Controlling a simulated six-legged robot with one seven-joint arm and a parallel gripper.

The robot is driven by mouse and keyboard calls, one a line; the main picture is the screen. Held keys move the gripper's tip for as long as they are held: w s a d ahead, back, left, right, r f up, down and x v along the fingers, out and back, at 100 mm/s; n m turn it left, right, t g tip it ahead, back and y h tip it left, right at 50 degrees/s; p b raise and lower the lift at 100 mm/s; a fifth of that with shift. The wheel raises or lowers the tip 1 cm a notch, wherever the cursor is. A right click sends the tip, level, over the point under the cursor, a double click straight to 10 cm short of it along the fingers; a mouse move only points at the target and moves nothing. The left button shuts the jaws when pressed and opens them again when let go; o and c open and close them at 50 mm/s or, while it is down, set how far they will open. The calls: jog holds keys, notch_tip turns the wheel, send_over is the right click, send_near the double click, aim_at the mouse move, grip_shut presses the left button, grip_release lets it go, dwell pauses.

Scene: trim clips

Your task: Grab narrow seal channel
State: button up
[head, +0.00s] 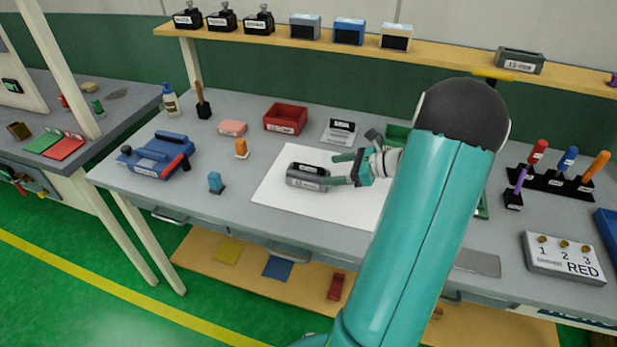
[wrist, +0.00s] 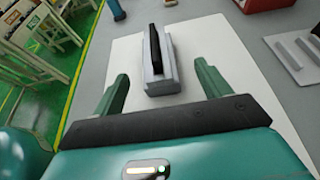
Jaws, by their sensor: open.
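A grey block with a black strip along its top (head: 307,177) lies on the white sheet (head: 275,192). It may be the narrow seal channel, but its label is too small to read. In the wrist view the block (wrist: 164,76) sits ahead of my gripper, roughly centred between the fingers, with the black strip running lengthwise. My gripper (head: 341,169) is open, with green fingers, just right of the block in the head view. Nothing is held between the fingers. I cannot tell whether the fingertips are level with the block.
A red bin (head: 286,117) and a small sloped plate with a dark piece (head: 340,131) stand behind the sheet. A blue device (head: 157,154) is at the left. Upright coloured handles (head: 566,160) stand at the right. The sheet around the block is clear.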

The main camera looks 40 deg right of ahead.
aim_at(314, 172)
jog(key=x, duration=0.7)
jog(key=shift+a+f, duration=0.15)
jog(key=shift+a, duration=0.15)
jog(key=c, duration=1.1)
